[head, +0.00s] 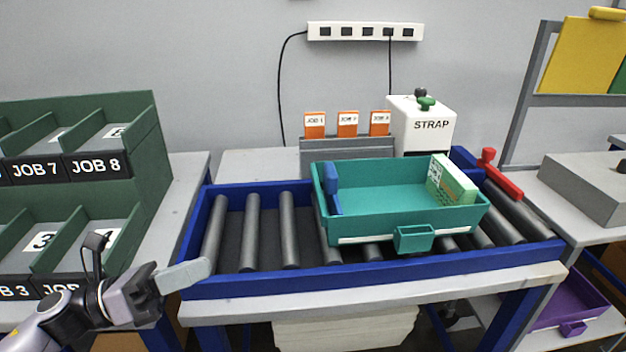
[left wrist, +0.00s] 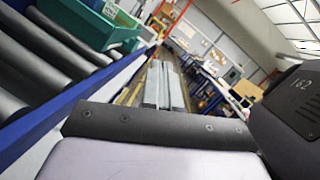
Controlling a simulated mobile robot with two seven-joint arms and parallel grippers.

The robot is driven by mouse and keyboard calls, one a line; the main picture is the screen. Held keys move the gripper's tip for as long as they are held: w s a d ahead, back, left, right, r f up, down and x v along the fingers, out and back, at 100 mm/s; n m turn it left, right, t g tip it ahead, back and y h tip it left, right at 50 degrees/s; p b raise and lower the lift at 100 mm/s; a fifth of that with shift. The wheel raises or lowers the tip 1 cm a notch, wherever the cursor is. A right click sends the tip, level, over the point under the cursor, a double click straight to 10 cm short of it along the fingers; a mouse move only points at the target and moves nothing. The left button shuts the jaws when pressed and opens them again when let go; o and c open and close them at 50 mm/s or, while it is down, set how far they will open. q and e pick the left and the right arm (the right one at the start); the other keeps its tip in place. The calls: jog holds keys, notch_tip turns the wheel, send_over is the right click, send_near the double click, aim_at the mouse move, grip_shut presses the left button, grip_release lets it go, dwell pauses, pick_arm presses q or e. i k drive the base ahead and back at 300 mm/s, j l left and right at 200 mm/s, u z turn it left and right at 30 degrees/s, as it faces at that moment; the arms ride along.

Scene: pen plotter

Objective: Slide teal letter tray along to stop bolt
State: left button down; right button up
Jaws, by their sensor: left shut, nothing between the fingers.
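The teal letter tray (head: 385,185) sits on the grey rollers of the blue-framed conveyor (head: 370,280), right of its middle. It holds a blue item (head: 333,188) at its left end and a green-and-white box (head: 452,180) at its right end. A red bar with a knob (head: 503,180), perhaps the stop bolt, lies across the rollers just right of the tray. My left gripper (head: 208,268) is shut and empty at the conveyor's front left corner, well apart from the tray. In the left wrist view the tray (left wrist: 98,22) shows at the upper left. My right gripper is not in view.
A green sorting rack (head: 150,150) with labelled compartments stands at the left. A grey box (head: 590,185) stands on the right table. The rollers left of the tray are bare.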

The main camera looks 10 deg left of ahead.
aim_at(386, 200)
jog(key=i, duration=0.85)
